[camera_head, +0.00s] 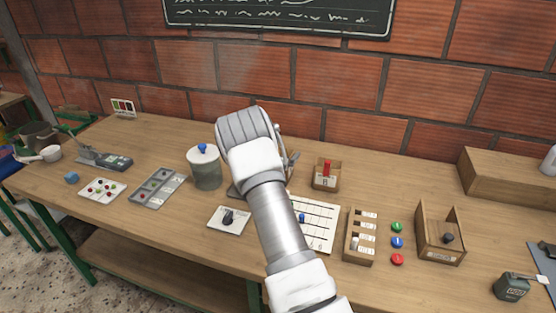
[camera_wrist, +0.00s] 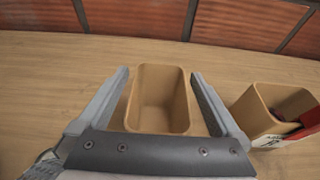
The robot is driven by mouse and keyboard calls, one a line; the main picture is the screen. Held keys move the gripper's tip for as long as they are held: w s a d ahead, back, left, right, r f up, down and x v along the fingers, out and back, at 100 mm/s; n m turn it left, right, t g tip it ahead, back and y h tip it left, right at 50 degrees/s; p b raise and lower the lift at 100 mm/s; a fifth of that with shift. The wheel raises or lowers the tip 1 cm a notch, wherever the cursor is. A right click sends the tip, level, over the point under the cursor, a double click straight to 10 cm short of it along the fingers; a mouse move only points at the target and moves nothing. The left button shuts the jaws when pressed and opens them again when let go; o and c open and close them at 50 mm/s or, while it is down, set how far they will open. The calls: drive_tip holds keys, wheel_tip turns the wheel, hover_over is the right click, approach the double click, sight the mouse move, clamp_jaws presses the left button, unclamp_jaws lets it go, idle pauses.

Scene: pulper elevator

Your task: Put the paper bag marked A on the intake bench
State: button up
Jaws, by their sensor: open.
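In the wrist view, my gripper (camera_wrist: 159,78) is open, with one finger on each side of an empty, open-topped tan container (camera_wrist: 160,120). It looks like a bag or box; its front is hidden and I see no mark A on it. I cannot tell if the fingers touch it. To its right stands a second tan container (camera_wrist: 262,106) with a red item and a white label, partly out of view. It seems to be the small labelled container (camera_head: 325,180) in the head view. There, my arm hides the first container and most of my gripper. No surface is clearly marked as the intake bench.
The wooden bench (camera_head: 130,150) runs along a brick wall. A grey lidded pot (camera_head: 206,172), a compartment tray (camera_head: 158,187) and a card with beads (camera_head: 103,190) are left of my arm. A lined sheet (camera_head: 318,225), wooden rack (camera_head: 360,238) and wooden holder (camera_head: 438,242) are right.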

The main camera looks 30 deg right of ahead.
drive_tip(key=v, duration=1)
drive_tip(key=s+a+r+m+g, duration=0.3)
drive_tip(key=s+r+m+g, duration=0.3)
drive_tip(key=s+r+m, duration=1)
drive_tip(key=s+a+r+m+t+y, duration=0.1)
drive_tip(key=s+a+r+m+y, duration=0.3)
drive_tip(key=s+a+m+y, duration=0.6)
drive_tip(key=s+a, duration=1.1)
drive_tip(key=a, duration=0.1)
drive_tip(key=shift+a+r+t+y, duration=0.25)
drive_tip(key=shift+a+t+y, duration=0.05)
drive_tip(key=shift+t+y, duration=0.1)
